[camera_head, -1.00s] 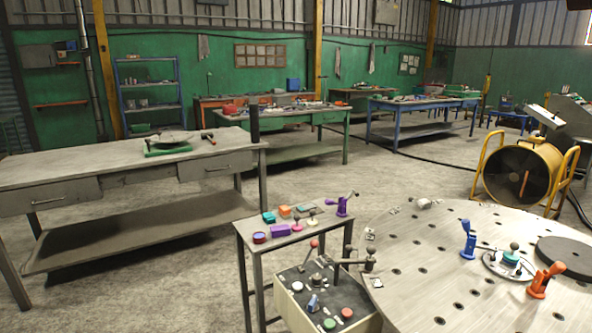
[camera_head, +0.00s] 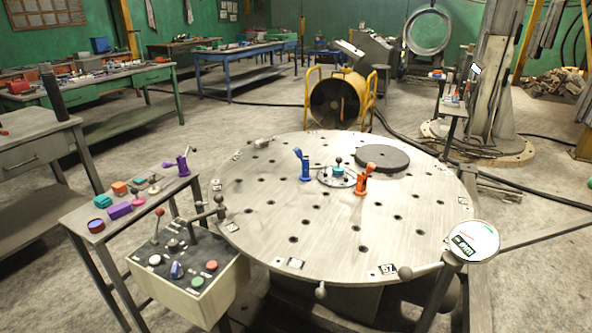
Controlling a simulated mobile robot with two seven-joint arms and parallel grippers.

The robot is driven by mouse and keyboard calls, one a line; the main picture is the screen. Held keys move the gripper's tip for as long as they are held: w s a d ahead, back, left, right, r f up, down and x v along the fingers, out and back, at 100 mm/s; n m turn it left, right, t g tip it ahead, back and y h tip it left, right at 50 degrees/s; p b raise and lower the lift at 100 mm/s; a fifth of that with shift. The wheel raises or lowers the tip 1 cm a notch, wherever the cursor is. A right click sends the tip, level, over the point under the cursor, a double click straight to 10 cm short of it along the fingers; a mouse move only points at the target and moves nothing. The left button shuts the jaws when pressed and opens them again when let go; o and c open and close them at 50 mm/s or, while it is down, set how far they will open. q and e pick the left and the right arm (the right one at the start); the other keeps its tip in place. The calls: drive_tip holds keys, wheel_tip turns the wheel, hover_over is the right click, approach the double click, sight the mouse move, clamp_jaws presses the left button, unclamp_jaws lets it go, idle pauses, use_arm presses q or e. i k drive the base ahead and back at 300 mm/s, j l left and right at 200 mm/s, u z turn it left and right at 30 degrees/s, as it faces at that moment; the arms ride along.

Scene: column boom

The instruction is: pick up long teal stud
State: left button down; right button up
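I cannot tell for sure which thing is the long teal stud. A small teal piece (camera_head: 102,201) lies on the narrow side table at the left, among other small coloured parts. Another teal part (camera_head: 338,171), with a dark ball above it, stands on a small round plate on the big round table (camera_head: 290,215). Both are too small to make out their exact shape. Neither of my grippers is in view.
A blue clamp (camera_head: 303,165) and an orange clamp (camera_head: 364,180) flank the plate. A control box (camera_head: 190,290) with levers stands between the tables.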

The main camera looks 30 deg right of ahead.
sight(338, 168)
drive_tip(key=z, duration=2.2)
drive_tip(key=i+j+z, duration=0.15)
drive_tip(key=j, duration=0.15)
drive_tip(key=j+z, duration=0.1)
drive_tip(key=j, duration=0.25)
